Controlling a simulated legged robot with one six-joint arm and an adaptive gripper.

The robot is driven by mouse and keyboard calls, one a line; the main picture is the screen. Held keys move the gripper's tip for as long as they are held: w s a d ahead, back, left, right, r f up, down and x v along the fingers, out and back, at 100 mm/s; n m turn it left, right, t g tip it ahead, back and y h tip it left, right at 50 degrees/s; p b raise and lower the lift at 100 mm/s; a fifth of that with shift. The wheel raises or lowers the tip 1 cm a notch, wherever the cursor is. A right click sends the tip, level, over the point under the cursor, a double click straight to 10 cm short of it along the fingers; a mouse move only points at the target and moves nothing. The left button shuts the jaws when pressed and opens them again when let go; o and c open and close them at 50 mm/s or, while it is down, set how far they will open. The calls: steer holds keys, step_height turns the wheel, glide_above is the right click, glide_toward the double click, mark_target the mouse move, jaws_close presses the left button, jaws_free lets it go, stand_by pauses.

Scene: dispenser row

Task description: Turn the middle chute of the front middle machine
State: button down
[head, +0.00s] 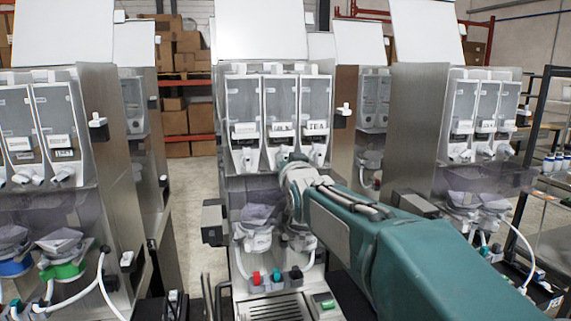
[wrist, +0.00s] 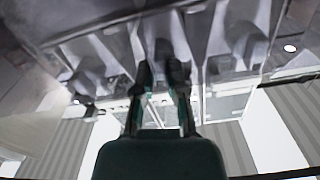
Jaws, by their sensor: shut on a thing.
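The front middle machine (head: 232,180) stands in the centre of the head view, with three clear canisters side by side. Each has a white chute under it; the left chute (head: 247,158) and right chute (head: 318,153) are free. My gripper (head: 287,158) is at the middle chute, which it mostly hides in the head view. In the wrist view, the two dark fingers of my gripper (wrist: 161,72) are close together at the middle chute (wrist: 162,48), shut on it. The chute's exact turn angle cannot be told.
Similar machines stand at the left (head: 95,150) and right (head: 425,130). Below the chutes are a clear hopper (head: 262,196), small red, teal and black valves, and a drip tray (head: 275,306). A shelf rack stands at the far right.

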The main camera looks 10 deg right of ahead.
steer(key=shift+f+n, duration=0.35)
steer(key=shift+n, duration=0.65)
steer(key=c, duration=0.7)
jaws_free()
steer(key=shift+c, duration=0.2)
steer(key=shift+o, duration=0.3)
steer(key=shift+r, duration=0.15)
steer(key=shift+r, duration=0.1)
steer(key=s, duration=1.2)
steer(key=shift+w+a, duration=0.1)
